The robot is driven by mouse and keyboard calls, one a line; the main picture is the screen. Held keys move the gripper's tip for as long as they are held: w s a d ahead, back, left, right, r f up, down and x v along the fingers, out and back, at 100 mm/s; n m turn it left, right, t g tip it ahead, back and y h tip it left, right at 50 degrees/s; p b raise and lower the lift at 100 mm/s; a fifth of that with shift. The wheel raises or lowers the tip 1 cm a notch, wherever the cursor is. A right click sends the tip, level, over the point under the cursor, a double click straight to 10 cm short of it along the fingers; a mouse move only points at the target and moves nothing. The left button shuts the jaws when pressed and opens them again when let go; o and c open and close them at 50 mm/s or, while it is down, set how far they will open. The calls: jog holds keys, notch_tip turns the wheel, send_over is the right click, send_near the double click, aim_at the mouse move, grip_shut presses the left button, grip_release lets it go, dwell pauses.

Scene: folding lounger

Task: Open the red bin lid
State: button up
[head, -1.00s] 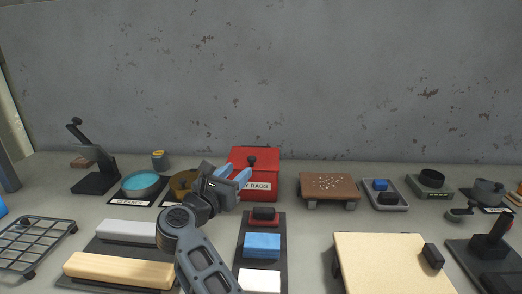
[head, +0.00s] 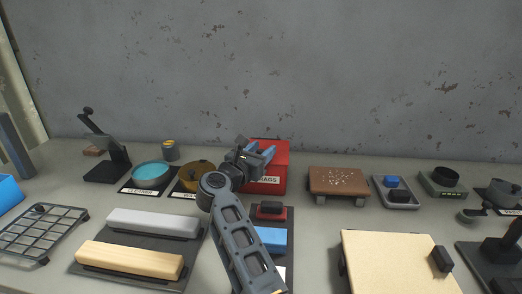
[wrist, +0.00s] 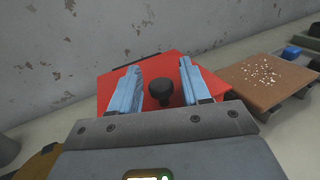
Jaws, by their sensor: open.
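The red bin (head: 277,178) with its sloped red lid (head: 280,151) stands against the back of the bench, and the lid looks closed. A label ending in "RAGS" is on its front, partly covered by my arm. In the wrist view the red lid (wrist: 201,72) fills the middle, with a black knob (wrist: 160,90) on it. My gripper (head: 265,155) is open in front of the lid. In the wrist view its two light blue fingers (wrist: 158,92) stand on either side of the knob, with gaps on both sides. Whether they reach knob depth I cannot tell.
A dark tray with blocks (head: 270,211) lies in front. The grey wall (head: 300,70) is right behind.

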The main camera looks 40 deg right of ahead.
jog(key=shift+c, duration=0.5)
grip_shut()
jog(key=shift+w+r, duration=0.1)
jog(key=shift+r, duration=0.05)
